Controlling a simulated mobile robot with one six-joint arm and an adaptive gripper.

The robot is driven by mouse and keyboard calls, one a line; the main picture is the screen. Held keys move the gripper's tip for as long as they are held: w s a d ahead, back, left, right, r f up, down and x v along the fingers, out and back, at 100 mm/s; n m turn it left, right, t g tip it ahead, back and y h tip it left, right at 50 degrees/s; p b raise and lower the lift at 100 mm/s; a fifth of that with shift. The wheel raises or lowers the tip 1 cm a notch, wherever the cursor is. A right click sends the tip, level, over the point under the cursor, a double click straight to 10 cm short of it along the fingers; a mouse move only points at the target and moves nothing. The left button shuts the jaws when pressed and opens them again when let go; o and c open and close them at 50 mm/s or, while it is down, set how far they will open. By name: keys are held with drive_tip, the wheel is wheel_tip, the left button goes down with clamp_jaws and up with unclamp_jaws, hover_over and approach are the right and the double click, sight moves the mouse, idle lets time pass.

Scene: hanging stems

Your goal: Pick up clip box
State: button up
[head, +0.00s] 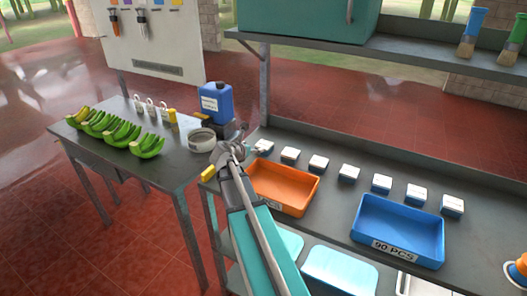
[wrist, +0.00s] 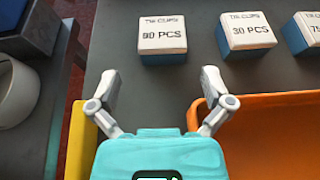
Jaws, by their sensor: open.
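Several small clip boxes with white tops and blue sides stand in a row on the grey bench. The leftmost clip box (head: 263,146) is nearest my gripper (head: 233,150) in the head view. In the wrist view this clip box (wrist: 162,38) carries a label that looks like "90 PCS", and it lies beyond the gap between the fingertips. A second clip box (wrist: 247,36), marked "30 PCS", is to its right, with a third clip box (wrist: 305,32) cut by the edge. My gripper (wrist: 161,82) is open and empty, apart from the boxes.
An orange tray (head: 285,192) lies right of my gripper. A blue tray (head: 400,232) labelled "90 PCS" is farther right. A yellow object (wrist: 84,140) is close on the left. A blue jug (head: 216,102), grey ring (head: 201,140) and bananas (head: 122,131) occupy the left table.

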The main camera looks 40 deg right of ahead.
sight(263, 145)
drive_tip(key=shift+b+x, duration=0.6)
drive_tip(key=shift+x, duration=1.6)
drive_tip(key=shift+d, duration=0.1)
drive_tip(key=b+x, duration=0.1)
drive_tip(key=x, duration=0.1)
drive_tip(key=b+x, duration=0.1)
drive_tip(key=x, duration=0.1)
drive_tip(key=shift+f, duration=0.3)
drive_tip(key=shift+d+f, duration=0.1)
drive_tip(key=shift+d, duration=0.25)
drive_tip(key=c, duration=0.8)
drive_tip(key=shift+c, duration=0.2)
